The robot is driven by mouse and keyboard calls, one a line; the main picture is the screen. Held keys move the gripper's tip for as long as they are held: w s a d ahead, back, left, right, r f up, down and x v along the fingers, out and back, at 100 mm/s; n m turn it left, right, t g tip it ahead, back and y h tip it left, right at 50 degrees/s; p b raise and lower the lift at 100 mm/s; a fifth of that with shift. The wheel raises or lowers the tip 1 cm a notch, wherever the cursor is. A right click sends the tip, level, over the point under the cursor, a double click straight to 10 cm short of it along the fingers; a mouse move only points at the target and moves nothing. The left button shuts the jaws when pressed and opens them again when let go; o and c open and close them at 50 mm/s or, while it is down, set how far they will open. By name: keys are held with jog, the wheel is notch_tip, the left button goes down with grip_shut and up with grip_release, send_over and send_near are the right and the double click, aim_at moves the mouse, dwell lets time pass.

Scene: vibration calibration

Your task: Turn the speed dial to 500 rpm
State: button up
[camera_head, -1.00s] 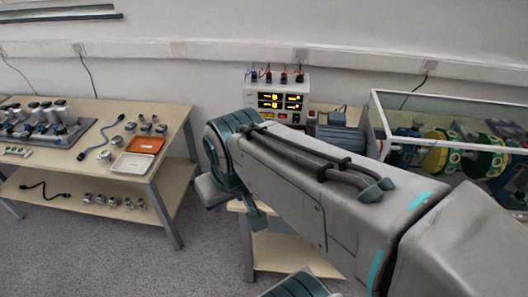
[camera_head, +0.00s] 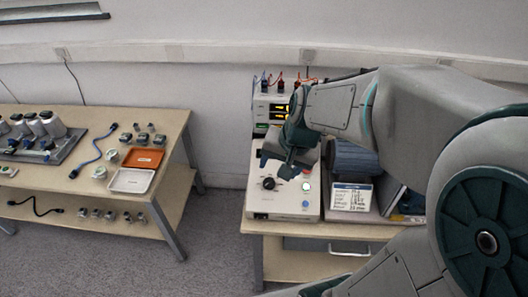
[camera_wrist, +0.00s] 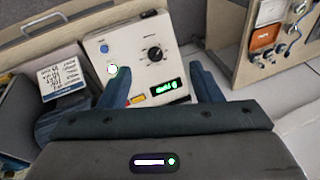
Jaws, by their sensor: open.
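The speed dial is a black knob (camera_head: 268,183) on the sloping top of a pale control box (camera_head: 258,207). In the wrist view the dial (camera_wrist: 154,54) lies ahead, between the lines of the two fingers, with a white mark on it. A small display (camera_wrist: 170,87) glows green nearer to me, its digits too blurred to read. My gripper (camera_head: 279,165) is above the box, behind the dial in the head view. In the wrist view my gripper (camera_wrist: 163,75) is open and empty, its fingers apart from the dial.
A lit green button (camera_head: 306,187) and a blue button (camera_head: 305,203) are right of the dial. A power supply (camera_head: 266,112) stands behind the box. A label card (camera_head: 351,197) and a motor (camera_head: 352,160) are to its right. The left table (camera_head: 176,130) holds parts and trays.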

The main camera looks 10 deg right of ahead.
aim_at(270, 181)
jog(key=w+d+f+m+p, duration=0.2)
jog(key=w+d+f+m, duration=0.2)
jog(key=w+f+m, duration=0.4)
jog(key=shift+n, duration=0.6)
jog(key=x, duration=0.4)
jog(key=b+x, duration=0.1)
jog(key=x, duration=0.4)
jog(key=b+x, duration=0.1)
jog(key=x, duration=0.3)
jog(key=shift+w+a, duration=0.3)
jog(key=shift+f, duration=0.1)
jog(key=c, duration=1)
